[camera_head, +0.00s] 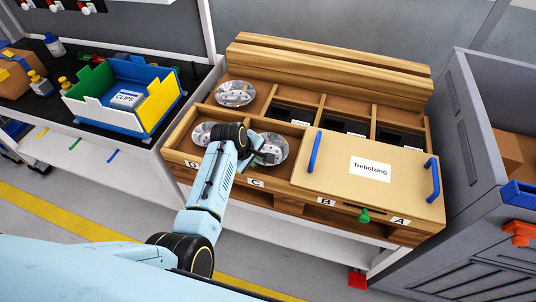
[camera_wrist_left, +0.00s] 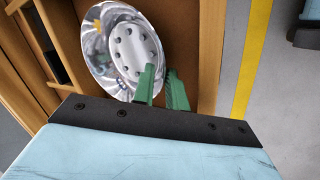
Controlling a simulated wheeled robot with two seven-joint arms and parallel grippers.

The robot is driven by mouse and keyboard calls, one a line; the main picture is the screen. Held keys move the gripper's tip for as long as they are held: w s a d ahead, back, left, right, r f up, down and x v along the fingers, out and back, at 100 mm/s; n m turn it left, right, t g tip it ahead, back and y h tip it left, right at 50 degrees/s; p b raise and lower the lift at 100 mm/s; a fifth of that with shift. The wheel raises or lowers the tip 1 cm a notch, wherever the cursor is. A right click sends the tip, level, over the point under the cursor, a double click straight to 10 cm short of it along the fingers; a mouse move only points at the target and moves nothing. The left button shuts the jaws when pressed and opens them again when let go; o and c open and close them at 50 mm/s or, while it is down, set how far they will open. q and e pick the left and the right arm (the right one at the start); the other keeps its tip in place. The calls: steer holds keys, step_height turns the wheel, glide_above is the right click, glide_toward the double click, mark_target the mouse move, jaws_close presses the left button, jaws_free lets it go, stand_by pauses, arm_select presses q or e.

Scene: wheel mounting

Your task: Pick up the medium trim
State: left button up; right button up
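Three silver wheel trims show in the wooden bin in the head view: one at the back left (camera_head: 235,93), one at the front left (camera_head: 203,132) partly behind my arm, and one at the front right (camera_head: 271,150). Their sizes look close; I cannot tell which is the medium one. My left gripper (camera_head: 256,145) is at the front right trim. In the wrist view a trim (camera_wrist_left: 128,45) lies beside the green fingers of my left gripper (camera_wrist_left: 161,72). The fingers are close together at its rim, with a narrow gap; whether they grip it is unclear. My right gripper is not in view.
A wooden lid marked Trebolzing (camera_head: 330,185) with blue handles covers the bin's front right. Dark compartments (camera_head: 345,125) lie behind it. A grey container (camera_head: 490,180) stands at the right. A blue, yellow, white and green box (camera_head: 128,98) stands on the left table.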

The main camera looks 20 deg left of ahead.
arm_select(q)
steer(key=shift+x, duration=0.9)
jaws_close()
steer(key=shift+r, duration=0.1)
